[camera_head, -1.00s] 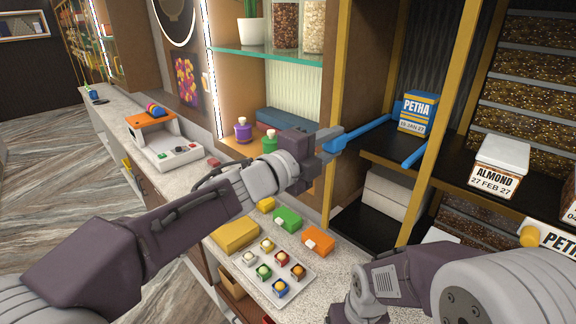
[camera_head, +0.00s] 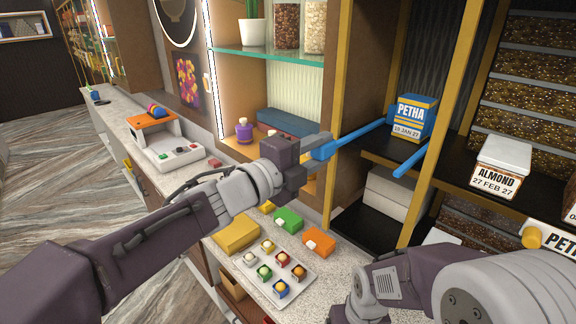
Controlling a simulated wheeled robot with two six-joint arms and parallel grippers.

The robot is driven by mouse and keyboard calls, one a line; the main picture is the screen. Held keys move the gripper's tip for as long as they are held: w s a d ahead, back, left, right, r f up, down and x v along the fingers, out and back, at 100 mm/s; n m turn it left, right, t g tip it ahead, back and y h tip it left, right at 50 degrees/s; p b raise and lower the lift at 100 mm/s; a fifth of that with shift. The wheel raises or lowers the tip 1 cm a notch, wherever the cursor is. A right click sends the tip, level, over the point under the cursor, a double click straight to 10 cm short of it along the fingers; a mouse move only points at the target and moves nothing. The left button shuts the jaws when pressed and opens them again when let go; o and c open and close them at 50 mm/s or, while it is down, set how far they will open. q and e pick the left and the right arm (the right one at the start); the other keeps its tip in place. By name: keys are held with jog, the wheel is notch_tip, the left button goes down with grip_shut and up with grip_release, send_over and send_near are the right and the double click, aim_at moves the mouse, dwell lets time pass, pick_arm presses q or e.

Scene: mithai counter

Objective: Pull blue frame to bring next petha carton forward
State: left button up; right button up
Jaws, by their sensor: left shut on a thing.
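The blue frame (camera_head: 358,133) reaches out from the shelf (camera_head: 385,158), with one arm on each side of the petha carton. The petha carton (camera_head: 413,117) is blue, white and yellow, reads "PETHA" and "19 JAN 27", and stands upright on the dark shelf between the frame's arms. My left gripper (camera_head: 318,148) is shut on the near left end of the blue frame, in front of the cabinet. My right arm shows at the lower right, but its gripper is not visible.
A white almond carton (camera_head: 501,160) stands on the shelf to the right, beyond a yellow post (camera_head: 437,130). Below, the counter holds a tray of sweets (camera_head: 272,262), an orange box (camera_head: 319,243) and a green box (camera_head: 289,218). A glass shelf (camera_head: 268,54) is above.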

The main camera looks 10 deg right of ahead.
pick_arm(q)
jog(key=shift+p+v, duration=0.35)
jog(key=shift+v, duration=3)
jog(key=o, duration=0.5)
jog(key=shift+s+a, duration=0.1)
jog(key=shift+a, duration=0.05)
jog(key=o, duration=1.5)
